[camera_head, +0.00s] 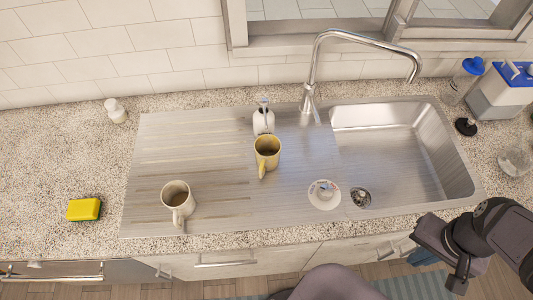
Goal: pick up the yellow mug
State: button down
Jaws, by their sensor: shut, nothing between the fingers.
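The yellow mug (267,148) stands upright on the ribbed steel drainboard, left of the sink basin and just in front of a soap dispenser. Its handle points toward the front, slightly left. A cream mug (176,200) stands upright farther left and nearer the front edge, its handle also toward the front. My gripper (445,245) is at the lower right, by the front edge of the counter, shut and empty. It is far to the right of the yellow mug and apart from it. Its fingertips are hard to make out.
The soap dispenser (264,119) stands close behind the yellow mug. A tall faucet (310,80) rises to its right. A small white dish (324,195) lies between the mug and the sink basin (400,150). A yellow sponge (84,209) lies left. The drainboard's left back is clear.

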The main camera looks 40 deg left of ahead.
dwell(0.3)
jog(key=c, duration=0.5)
grip_release()
